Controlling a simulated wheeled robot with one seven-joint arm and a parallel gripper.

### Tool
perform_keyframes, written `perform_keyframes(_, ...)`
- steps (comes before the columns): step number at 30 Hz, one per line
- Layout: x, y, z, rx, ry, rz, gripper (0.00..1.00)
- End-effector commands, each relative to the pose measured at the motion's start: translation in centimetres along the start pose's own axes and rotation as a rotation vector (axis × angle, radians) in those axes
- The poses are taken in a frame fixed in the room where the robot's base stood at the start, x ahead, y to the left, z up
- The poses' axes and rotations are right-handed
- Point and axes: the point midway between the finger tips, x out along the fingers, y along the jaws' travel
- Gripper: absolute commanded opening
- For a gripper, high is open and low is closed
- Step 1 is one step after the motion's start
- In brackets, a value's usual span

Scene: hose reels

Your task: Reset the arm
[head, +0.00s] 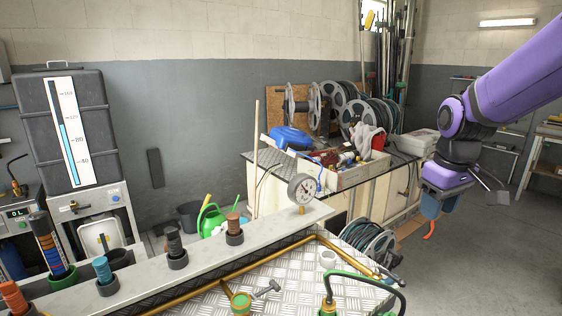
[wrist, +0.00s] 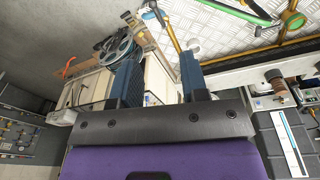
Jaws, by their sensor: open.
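My purple arm comes in from the upper right of the head view. My gripper (head: 434,210) hangs at its end, pointing down, to the right of the workbench and above the grey floor. In the wrist view the two blue fingers of my gripper (wrist: 161,80) stand well apart. Nothing is held between them. The head view shows the fingers almost side-on, so the gap is hidden there.
A metal tread-plate table (head: 300,265) with a brass pipe and a pressure gauge (head: 302,189) fills the front. Hose reels (head: 350,100) stand on the cluttered bench behind. Another reel (head: 368,243) sits low beside the table. The floor (head: 480,265) at right is mostly clear.

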Motion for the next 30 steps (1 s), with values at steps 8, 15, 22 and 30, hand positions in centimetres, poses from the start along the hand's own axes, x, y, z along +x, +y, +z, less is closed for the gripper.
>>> perform_keyframes(8, -5.4, -2.8, 5.3, 0.125, 0.109, 0.062, 0.41)
perform_keyframes(15, -8.3, -5.0, 10.2, 0.237, 0.213, 0.081, 0.41)
perform_keyframes(22, -9.6, -6.7, 14.4, 0.328, 0.304, 0.072, 0.41)
perform_keyframes(30, -9.8, -7.3, 16.2, 0.372, 0.343, 0.060, 0.41)
